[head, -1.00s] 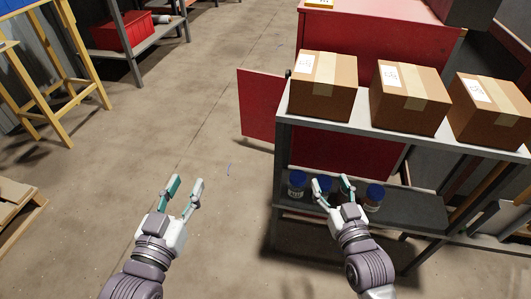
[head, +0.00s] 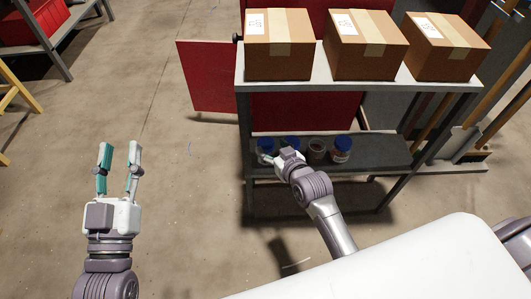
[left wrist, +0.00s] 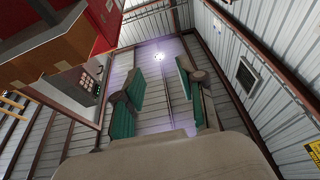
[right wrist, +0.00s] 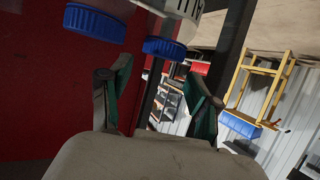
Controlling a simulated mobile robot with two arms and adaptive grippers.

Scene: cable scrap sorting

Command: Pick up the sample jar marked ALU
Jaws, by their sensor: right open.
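Several jars stand on the grey lower shelf of the rack. In the head view these include a blue-lidded jar at the left (head: 265,147), another behind my gripper (head: 292,142), an open-looking jar (head: 317,150) and a blue-lidded jar at the right (head: 341,149). My right gripper (head: 283,158) is open in front of the two left jars. The right wrist view shows two blue lids, one at the left (right wrist: 95,22) and one nearer the middle (right wrist: 164,47), close to the open fingers. My left gripper (head: 120,156) is open and empty over the floor.
Cardboard boxes (head: 278,45) stand on the rack's upper shelf (head: 300,88), above the jars. A red panel (head: 207,77) sticks out left of the rack. The floor (head: 190,190) left of the rack is clear.

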